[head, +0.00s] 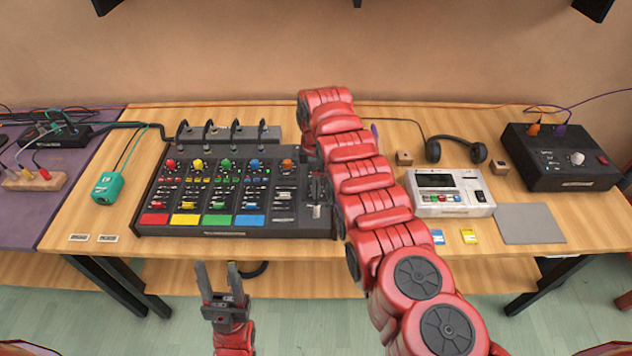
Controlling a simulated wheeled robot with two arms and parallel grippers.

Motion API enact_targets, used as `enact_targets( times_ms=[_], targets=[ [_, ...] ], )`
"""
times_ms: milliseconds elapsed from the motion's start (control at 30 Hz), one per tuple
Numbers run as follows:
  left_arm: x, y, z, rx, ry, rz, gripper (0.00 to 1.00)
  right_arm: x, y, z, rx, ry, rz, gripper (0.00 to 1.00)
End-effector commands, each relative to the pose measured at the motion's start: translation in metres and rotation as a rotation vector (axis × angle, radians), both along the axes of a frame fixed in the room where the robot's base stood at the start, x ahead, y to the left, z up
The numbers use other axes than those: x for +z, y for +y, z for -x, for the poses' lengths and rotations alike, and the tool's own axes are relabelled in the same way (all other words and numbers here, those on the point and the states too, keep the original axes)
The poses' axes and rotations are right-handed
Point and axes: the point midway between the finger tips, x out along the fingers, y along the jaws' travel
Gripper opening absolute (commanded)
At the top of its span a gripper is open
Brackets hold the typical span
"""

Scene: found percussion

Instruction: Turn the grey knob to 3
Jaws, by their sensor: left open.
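A pale grey knob (577,158) sits on the sloped face of the black box (545,172) at the right end of the table. The marks around it are too small to read. My left gripper (219,270) is open and empty in front of the table's near edge, far from this knob. My right arm reaches over the right side of the black mixer (305,222) and hides part of it. My right gripper is mostly hidden by that arm, so its jaws cannot be made out.
The mixer has several coloured knobs, including an orange knob (287,165), and coloured pads. A white device (450,207), headphones (457,150) and a grey pad (528,223) lie between the mixer and the black box. A teal box (108,188) sits at left.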

Motion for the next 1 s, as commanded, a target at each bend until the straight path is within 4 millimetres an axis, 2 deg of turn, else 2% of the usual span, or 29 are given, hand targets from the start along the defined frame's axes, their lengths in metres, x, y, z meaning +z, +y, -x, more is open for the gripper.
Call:
enact_targets(
  times_ms=[267, 367, 600, 633, 1000],
  targets=[
    [-0.0004, 0.0000, 0.0000, 0.000, 0.000, 0.000, 0.50, -0.0032, 0.0001, -0.0004, 0.000, -0.002, -0.001, 0.61],
    [-0.0005, 0.0000, 0.0000, 0.000, 0.000, 0.000, 0.50, -0.0032, 0.0001, -0.0003, 0.000, -0.001, 0.000, 0.47],
    [-0.0005, 0.0000, 0.0000, 0.000, 0.000, 0.000, 0.50, -0.0032, 0.0000, -0.0002, 0.000, -0.001, 0.000, 0.04],
    [-0.0004, 0.0000, 0.0000, 0.000, 0.000, 0.000, 0.50, -0.0032, 0.0000, -0.0002, 0.000, -0.001, 0.000, 0.00],
    [-0.0014, 0.0001, 0.0000, 0.000, 0.000, 0.000, 0.50, -0.0037, 0.0000, -0.0001, -0.020, -0.001, 0.000, 0.00]
  ],
)
